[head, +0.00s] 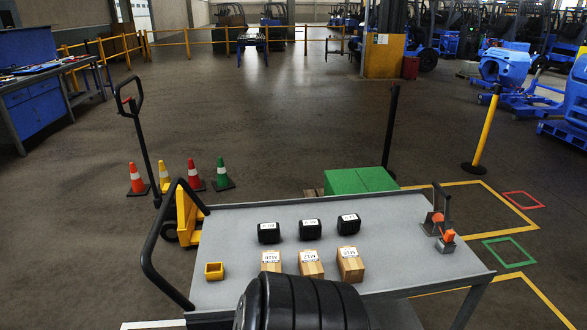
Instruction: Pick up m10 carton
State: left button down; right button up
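Three small cardboard cartons with white labels stand in a row on the grey cart top (390,235): a left one (271,261), a middle one (311,265) and a right one (350,265). The labels are small and blurred; each seems to start with M, but I cannot tell surely which reads M10. The cartons stand apart from each other. Neither of my grippers is in view.
Three black boxes (310,230) with white labels stand behind the cartons. A yellow bin (214,271) is at left, an orange-and-grey device (446,240) at right. An unidentified black ribbed shape hides part of the near edge. A black handle (148,265) rises at the left end.

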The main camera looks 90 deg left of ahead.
aim_at(270, 262)
jog(key=u, duration=2.9)
